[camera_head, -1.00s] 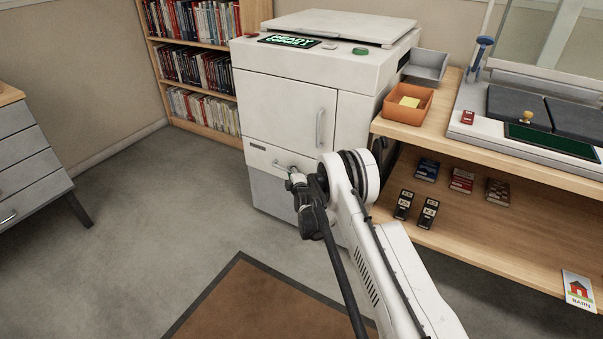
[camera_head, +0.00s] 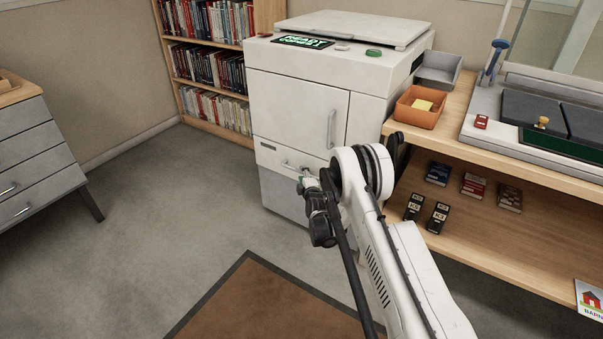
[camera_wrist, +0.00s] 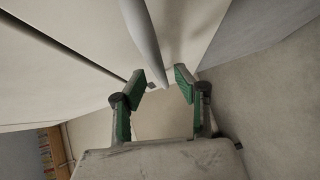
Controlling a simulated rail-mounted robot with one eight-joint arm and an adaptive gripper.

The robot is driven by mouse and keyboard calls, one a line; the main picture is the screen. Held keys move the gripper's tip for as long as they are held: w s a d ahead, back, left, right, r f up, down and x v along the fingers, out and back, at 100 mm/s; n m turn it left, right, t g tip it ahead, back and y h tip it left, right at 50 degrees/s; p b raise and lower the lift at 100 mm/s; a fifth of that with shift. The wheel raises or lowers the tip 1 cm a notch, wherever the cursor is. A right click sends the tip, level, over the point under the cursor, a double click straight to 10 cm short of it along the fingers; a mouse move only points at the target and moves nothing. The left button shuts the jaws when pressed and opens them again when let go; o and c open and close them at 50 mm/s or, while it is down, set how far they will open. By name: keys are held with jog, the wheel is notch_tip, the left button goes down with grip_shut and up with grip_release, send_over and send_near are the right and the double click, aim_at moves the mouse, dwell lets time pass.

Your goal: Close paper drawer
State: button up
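The paper drawer (camera_head: 266,153) is the white front low on the copier (camera_head: 297,108), under its tall door. A bar handle (camera_head: 288,165) runs across it, and my gripper (camera_head: 304,179) is at the handle's right end. In the wrist view my gripper's green fingertips (camera_wrist: 164,81) are apart. A pale bar (camera_wrist: 143,38), apparently the handle, reaches down to between or just in front of them. I cannot tell whether they touch it. How far the drawer stands out is hard to tell; my arm hides part of the copier's lower right.
A wooden shelf table (camera_head: 470,150) with an orange bin (camera_head: 412,117) stands close on the right. A bookcase (camera_head: 190,58) is behind left, a grey drawer cabinet (camera_head: 35,150) at far left. Floor (camera_head: 170,230) in front is clear apart from a brown mat (camera_head: 262,305).

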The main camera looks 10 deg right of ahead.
jog(key=s+r, duration=0.1)
jog(key=s, duration=0.8)
jog(key=shift+d+r, duration=0.2)
jog(key=shift+d, duration=0.25)
jog(key=s+d+r+m+g, duration=0.1)
jog(key=s+r+m+g, duration=0.2)
jog(key=r, duration=1.1)
jog(key=s+r+m+g, duration=0.1)
jog(key=s+r+m, duration=0.3)
jog(key=r, duration=1)
jog(key=s+d+r+m+g, duration=0.1)
jog(key=s+r+m, duration=0.15)
jog(key=s, duration=0.75)
jog(key=s+d+r+m+g+h, duration=0.15)
jog(key=s+r, duration=0.25)
jog(key=s, duration=0.7)
jog(key=s+d+r+m+g, duration=0.1)
jog(key=s+r+m, duration=0.25)
jog(key=s, duration=0.65)
jog(key=s+d+f+m+g, duration=0.1)
jog(key=s+f+m+g, duration=0.15)
jog(key=s, duration=1.15)
notch_tip(320, 180, up, 18)
jog(key=p, duration=1.8)
jog(key=shift+d+m+t, duration=0.2)
jog(key=shift+m+t, duration=0.1)
jog(key=shift+t, duration=0.1)
